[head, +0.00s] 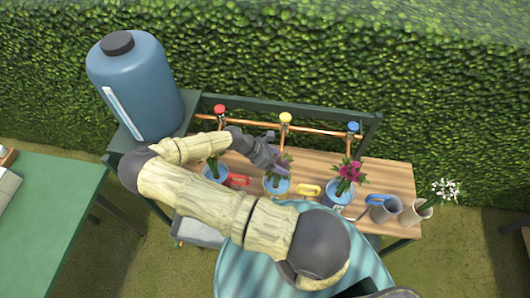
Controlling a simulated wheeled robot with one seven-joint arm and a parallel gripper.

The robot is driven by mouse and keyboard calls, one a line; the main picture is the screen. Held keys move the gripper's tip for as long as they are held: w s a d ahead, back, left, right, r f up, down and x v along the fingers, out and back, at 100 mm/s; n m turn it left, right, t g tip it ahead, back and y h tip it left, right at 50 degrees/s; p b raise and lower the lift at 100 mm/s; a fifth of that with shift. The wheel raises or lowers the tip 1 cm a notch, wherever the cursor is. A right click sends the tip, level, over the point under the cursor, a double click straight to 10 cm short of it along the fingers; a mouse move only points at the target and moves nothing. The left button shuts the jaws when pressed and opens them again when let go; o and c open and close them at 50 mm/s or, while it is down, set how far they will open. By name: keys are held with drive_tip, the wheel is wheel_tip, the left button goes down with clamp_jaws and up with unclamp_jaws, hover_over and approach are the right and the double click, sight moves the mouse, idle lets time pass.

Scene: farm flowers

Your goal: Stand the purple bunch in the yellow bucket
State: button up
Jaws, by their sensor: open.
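The purple bunch (284,162) stands with its green stems down in the middle bucket (276,188), below the yellow-topped tap (285,118). This bucket looks bluish inside, and a yellow handle-like piece (308,191) lies at its right, so I take it as the yellow bucket. My gripper (268,155) is open, just above and left of the bunch, close to its blooms. I cannot tell whether it touches them. My arm crosses in front of the bench and hides part of the left bucket.
The left bucket (222,173) holds green stems beside a red piece (239,180). The right bucket (337,198) holds magenta flowers (349,172). A blue tank (138,85) rises at left.

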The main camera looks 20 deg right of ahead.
drive_tip(key=b+v, duration=0.5)
drive_tip(key=v, duration=1.2)
drive_tip(key=shift+f, duration=0.1)
idle(0.6)
drive_tip(key=w+a+f+m+t+y+b, duration=0.1)
drive_tip(key=w+a+f+m+t+y, duration=0.15)
drive_tip(key=w+m+t+y, duration=0.5)
drive_tip(key=s+d+r+m+t+b, duration=0.1)
drive_tip(key=s+d+r+m, duration=0.4)
drive_tip(key=s+r+m, duration=0.3)
drive_tip(key=s+a+r+m+g+y, duration=0.1)
drive_tip(key=s+r, duration=0.3)
drive_tip(key=s, duration=0.7)
drive_tip(key=shift+a+r+g+b, duration=0.3)
drive_tip(key=shift+a+g, duration=0.15)
drive_tip(key=shift+a, duration=0.3)
